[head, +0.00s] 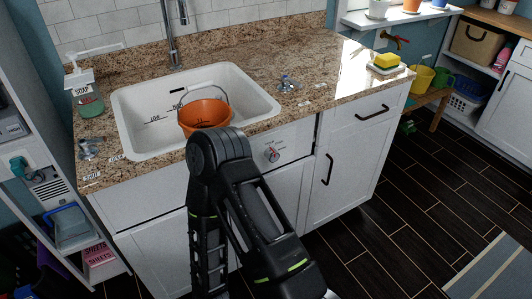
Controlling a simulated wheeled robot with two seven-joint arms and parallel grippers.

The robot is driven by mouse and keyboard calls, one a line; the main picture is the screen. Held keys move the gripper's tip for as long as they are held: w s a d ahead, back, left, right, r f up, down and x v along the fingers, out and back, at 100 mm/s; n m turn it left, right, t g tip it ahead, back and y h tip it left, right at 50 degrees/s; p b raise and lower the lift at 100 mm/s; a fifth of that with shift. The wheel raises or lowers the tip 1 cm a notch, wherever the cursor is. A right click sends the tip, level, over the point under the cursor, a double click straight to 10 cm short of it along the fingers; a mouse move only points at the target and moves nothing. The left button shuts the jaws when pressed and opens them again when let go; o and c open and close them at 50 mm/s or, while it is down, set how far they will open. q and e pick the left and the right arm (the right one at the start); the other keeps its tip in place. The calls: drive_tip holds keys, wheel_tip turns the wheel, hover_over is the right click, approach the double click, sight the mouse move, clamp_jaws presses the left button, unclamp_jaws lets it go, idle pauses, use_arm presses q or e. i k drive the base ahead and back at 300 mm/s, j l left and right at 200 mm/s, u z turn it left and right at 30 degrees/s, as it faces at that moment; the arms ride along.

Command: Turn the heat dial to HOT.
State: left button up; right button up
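The heat dial (271,155) is a small round knob with a red mark, on the white front panel (292,143) below the counter edge. Lettering around it is too small to read, so its setting cannot be told. One of my black arms (220,150) rises from the bottom with its bent joint just left of the dial. From there a link runs down to the right, below the dial. Nothing visible touches the dial. Neither gripper shows in this view.
An orange bucket (205,113) stands in the white sink (128,110). Tap handles (289,84) sit on the granite counter, with a soap bottle (88,100) at left. A sponge (386,60) lies at the right. Cabinet handles (327,169) stick out right of the dial.

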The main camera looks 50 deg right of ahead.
sight(271, 154)
drive_tip(key=i, duration=0.5)
drive_tip(key=z, duration=2)
